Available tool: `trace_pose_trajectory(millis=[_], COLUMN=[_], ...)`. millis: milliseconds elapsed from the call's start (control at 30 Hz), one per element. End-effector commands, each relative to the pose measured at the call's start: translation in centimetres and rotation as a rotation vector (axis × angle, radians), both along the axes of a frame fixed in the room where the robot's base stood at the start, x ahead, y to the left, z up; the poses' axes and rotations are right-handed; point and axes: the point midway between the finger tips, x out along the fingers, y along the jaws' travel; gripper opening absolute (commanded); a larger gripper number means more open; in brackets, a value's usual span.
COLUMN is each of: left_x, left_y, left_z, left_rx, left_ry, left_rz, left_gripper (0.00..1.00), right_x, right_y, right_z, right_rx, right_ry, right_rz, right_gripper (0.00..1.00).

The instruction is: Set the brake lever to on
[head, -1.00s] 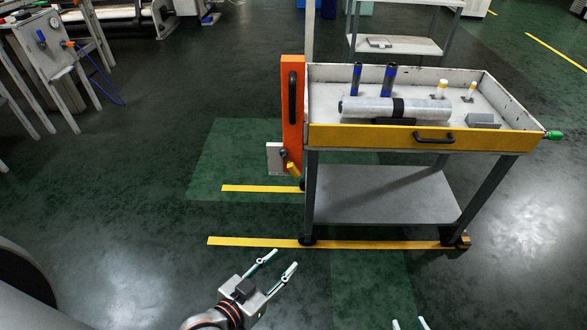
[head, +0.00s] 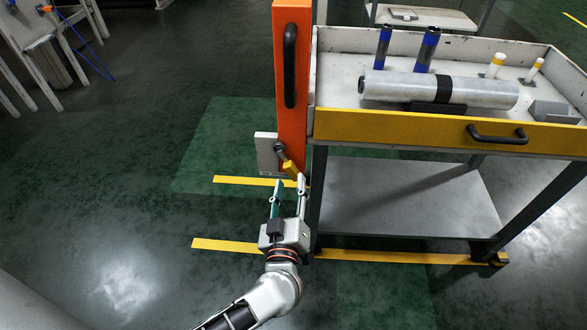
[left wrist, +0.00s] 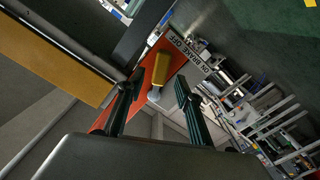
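The brake lever (head: 290,169) has a yellow handle on a grey pivot low on the orange post and tilts down to the right in the head view. In the left wrist view its yellow handle (left wrist: 159,68) shows between my fingers, beyond their tips. A plate lettered ON, BRAKE, OFF (left wrist: 188,52) is behind it; the handle looks nearer the OFF end. My left gripper (head: 289,180) is open, its fingertips close below the handle. I cannot tell whether they touch it. My right gripper is out of view.
The orange post (head: 291,70) with a black handle stands left of the cart (head: 400,126).

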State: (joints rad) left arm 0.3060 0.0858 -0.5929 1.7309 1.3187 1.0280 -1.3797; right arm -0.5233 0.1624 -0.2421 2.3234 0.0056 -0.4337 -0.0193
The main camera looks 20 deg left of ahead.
Motion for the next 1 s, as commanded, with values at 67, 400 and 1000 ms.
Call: trace_pose_trajectory(millis=[67,400,1000], left_x=[1.3,5.0,5.2], left_y=[0.4,1.5,1.6], left_z=[-0.3,-0.2,-0.1], left_rx=[0.003,0.003,0.002], left_ry=[0.002,0.002,0.000], left_rz=[0.000,0.000,-0.001], left_gripper=[0.35,0.35,0.00], right_x=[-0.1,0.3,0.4], right_y=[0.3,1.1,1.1], right_z=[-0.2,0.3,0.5], right_rx=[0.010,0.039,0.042], right_ry=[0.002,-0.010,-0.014], right_rz=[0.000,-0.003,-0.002], right_gripper=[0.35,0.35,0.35])
